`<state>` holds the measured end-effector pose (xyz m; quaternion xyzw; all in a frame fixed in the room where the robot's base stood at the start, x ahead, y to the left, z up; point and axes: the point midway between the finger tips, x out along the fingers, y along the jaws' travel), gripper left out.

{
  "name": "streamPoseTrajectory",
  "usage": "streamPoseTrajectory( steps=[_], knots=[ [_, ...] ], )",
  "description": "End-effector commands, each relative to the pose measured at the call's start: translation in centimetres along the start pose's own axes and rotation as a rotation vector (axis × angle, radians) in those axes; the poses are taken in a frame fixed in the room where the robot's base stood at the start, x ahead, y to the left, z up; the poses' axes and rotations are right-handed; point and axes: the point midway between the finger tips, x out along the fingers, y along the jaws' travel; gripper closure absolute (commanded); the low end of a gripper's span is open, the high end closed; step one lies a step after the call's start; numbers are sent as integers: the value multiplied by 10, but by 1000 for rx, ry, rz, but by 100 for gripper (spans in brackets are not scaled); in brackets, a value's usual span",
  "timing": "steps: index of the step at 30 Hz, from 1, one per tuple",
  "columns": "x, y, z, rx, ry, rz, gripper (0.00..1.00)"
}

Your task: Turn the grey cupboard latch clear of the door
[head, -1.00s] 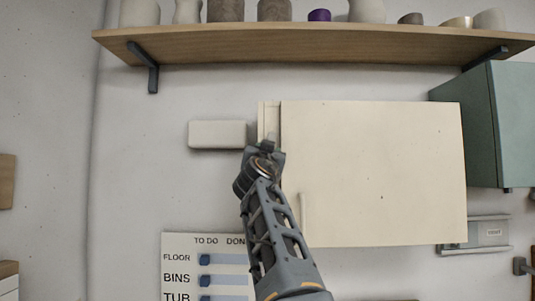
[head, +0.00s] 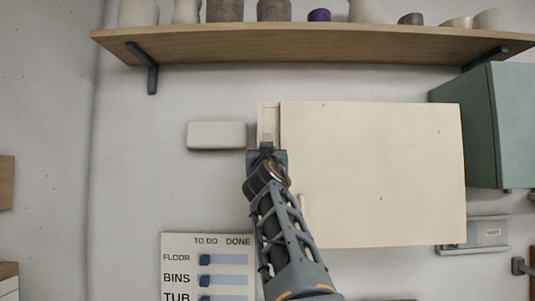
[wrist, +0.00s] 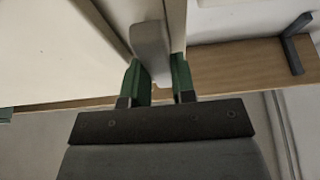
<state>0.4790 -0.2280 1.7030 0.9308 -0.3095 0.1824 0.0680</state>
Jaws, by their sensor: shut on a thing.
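The grey latch (head: 267,139) is on the narrow cream strip at the left edge of the cupboard door (head: 375,170). In the wrist view the latch (wrist: 151,42) is a pale grey bar with its end between my green fingers. My gripper (head: 267,149) is shut on it; the fingertips (wrist: 159,78) also show in the wrist view. The latch stands nearly upright along the strip (head: 269,114), beside the door's edge. Its lower part is hidden by my gripper in the head view. The door looks closed, with a pale vertical handle (head: 303,209) at its lower left.
A wooden shelf (head: 300,43) with several pots runs above the cupboard. A white box (head: 217,135) is on the wall close to the left of my gripper. A green cabinet (head: 497,125) is at the right. A to-do board (head: 185,265) hangs at lower left.

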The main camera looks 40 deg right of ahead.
Motion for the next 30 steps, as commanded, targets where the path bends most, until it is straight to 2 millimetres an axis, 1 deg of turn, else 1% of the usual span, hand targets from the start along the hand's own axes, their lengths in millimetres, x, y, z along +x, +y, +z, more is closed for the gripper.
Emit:
streamPoseTrajectory(
  steps=[6, 7, 15, 23, 26, 30],
  knots=[
    [0, 0, 0, -6, 1, 0, 99],
    [0, 0, 0, -6, 1, 1, 75],
    [0, 0, 0, -3, 1, 1, 50],
    [-2, 0, 0, -2, 2, 1, 50],
    [-11, 0, 2, -2, 3, 0, 50],
    [-36, 0, 5, -1, 3, 0, 50]
  ],
)
